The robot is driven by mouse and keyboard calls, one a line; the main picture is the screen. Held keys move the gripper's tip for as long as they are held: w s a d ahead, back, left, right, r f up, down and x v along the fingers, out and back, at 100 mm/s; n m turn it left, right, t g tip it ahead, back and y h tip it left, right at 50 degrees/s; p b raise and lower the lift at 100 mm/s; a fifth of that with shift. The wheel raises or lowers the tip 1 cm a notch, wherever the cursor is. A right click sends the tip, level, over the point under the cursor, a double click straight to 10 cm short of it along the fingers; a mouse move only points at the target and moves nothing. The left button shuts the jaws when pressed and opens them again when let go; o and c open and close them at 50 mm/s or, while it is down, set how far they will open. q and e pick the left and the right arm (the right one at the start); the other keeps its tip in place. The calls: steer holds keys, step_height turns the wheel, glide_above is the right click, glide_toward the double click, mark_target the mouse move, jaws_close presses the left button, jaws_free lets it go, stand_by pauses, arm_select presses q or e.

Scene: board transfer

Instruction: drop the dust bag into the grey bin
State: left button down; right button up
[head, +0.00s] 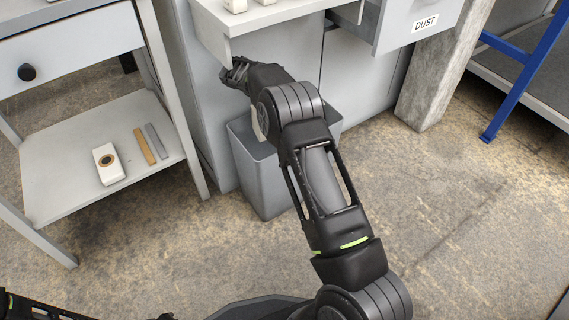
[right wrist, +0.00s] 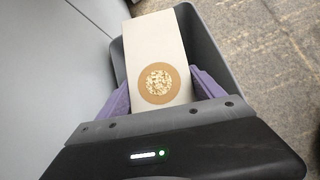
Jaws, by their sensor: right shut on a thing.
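The dust bag (right wrist: 155,45) is a pale block with a tan ring around a speckled round patch. In the right wrist view it sits between the purple fingers of my right gripper (right wrist: 160,88), which is shut on it. The grey bin (head: 262,185) stands on the floor against the cabinet; its rim also shows in the right wrist view (right wrist: 213,55) around the bag. The bag is over the bin's mouth; I cannot tell how deep it reaches. In the head view my right arm hides most of the bag. My left gripper is not visible.
A grey cabinet (head: 367,75) stands behind the bin, with an open drawer labelled DUST (head: 425,23). At left, a table's lower shelf (head: 60,185) holds a white block with a ringed hole (head: 108,163) and two strips.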

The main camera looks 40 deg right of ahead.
steer(key=shift+r, duration=0.1)
steer(key=o, duration=2)
steer(key=p+v, duration=0.3)
steer(key=v, duration=0.4)
steer(key=shift+a+r, duration=0.25)
